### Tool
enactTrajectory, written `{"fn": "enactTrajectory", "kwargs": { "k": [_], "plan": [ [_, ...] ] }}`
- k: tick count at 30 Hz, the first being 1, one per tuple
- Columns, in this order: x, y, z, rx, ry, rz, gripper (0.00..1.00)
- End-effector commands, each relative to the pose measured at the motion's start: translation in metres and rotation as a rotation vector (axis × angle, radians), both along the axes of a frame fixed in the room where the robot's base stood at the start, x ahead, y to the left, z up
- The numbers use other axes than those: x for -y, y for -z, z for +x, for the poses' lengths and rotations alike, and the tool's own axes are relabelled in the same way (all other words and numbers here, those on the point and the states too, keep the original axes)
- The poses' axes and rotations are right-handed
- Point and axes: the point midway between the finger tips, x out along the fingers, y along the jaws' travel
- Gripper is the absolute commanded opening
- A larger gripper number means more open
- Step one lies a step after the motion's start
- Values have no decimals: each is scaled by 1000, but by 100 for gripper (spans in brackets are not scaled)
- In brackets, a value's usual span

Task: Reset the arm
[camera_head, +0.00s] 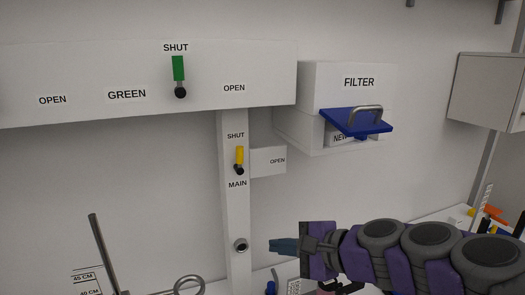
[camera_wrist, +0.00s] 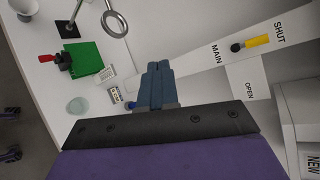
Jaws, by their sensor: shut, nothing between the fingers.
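My gripper (camera_head: 284,245) reaches in from the right in the head view, with its blue fingers pointing left toward the white post. In the wrist view my gripper (camera_wrist: 157,68) shows with its two fingers together and nothing between them. It is apart from the valves and the filter box. My purple and grey arm (camera_head: 405,250) stretches across the lower right of the head view.
A white post (camera_head: 231,207) carries a yellow MAIN handle (camera_head: 239,155) by SHUT. A green handle (camera_head: 178,69) points up to SHUT. A ring (camera_wrist: 115,24) stands over the table.

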Motion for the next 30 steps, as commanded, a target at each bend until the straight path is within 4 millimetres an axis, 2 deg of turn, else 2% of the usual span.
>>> {"fn": "enactTrajectory", "kwargs": {
  "k": [1, 3, 7, 10, 12, 15, 18, 21, 25, 30],
  "plan": [
    [-13, 33, -21, 11, -87, -105, 0],
    [-24, 70, -52, 22, -210, -247, 0],
    [-24, 139, -108, 18, -437, -498, 0],
    [-8, 191, -153, -7, -613, -682, 0],
    [10, 223, -183, -40, -733, -801, 0],
    [41, 257, -220, -94, -878, -945, 0],
    [69, 278, -248, -154, -990, -1044, 0],
    [89, 288, -267, -199, -1061, -1103, 0],
    [100, 290, -275, -223, -1097, -1133, 0],
    [101, 289, -276, -224, -1100, -1134, 0]
  ]
}}
